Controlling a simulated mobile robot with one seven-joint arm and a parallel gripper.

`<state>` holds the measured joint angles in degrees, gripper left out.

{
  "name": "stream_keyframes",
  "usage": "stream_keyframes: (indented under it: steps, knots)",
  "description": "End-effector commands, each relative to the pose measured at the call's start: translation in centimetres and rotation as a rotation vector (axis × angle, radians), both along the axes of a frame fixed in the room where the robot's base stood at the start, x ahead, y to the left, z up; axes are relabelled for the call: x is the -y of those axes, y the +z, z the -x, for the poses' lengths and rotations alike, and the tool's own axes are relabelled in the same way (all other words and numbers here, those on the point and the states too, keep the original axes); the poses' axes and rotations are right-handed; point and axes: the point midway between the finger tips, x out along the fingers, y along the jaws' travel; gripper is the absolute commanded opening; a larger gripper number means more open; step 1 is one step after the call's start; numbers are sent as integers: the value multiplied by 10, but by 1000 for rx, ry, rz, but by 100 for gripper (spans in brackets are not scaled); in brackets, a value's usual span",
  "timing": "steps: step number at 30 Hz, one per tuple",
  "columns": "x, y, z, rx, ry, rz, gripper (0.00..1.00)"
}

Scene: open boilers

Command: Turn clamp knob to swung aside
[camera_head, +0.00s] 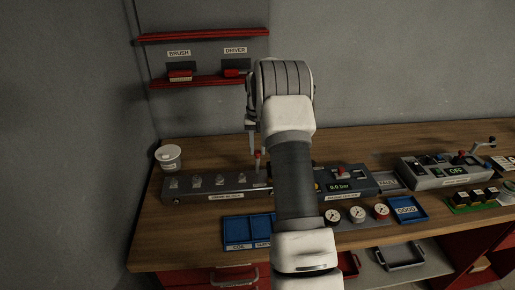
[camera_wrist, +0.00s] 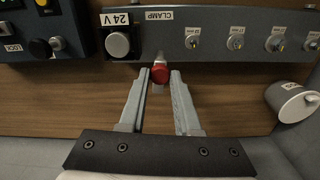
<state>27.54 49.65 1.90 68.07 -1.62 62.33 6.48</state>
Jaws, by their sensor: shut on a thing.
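The clamp knob is a small red ball (camera_wrist: 160,74) on a short pale stem, below the CLAMP label in the wrist view. My gripper (camera_wrist: 160,77) has its two grey fingers on either side of the red ball and is shut on it. In the head view the red knob (camera_head: 257,155) stands above the right part of the long grey panel (camera_head: 215,190), with my gripper (camera_head: 253,149) at it. My arm hides part of the panel area to the right of it.
Beside the knob is a 24 V round button (camera_wrist: 118,44). Several metal fittings (camera_wrist: 193,42) line the panel. A white cup (camera_head: 168,157) stands at the back left. Blue trays (camera_head: 238,231) and gauges (camera_head: 357,214) lie in front. Red shelves (camera_head: 205,82) hang on the wall.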

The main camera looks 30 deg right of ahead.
Motion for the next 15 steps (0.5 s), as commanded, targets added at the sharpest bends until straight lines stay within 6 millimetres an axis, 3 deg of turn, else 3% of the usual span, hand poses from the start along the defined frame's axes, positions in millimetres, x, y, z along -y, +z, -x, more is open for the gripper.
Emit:
stream_keyframes:
  steps: [15]
  knots:
    - [0,2,-1,3,126,2,0]
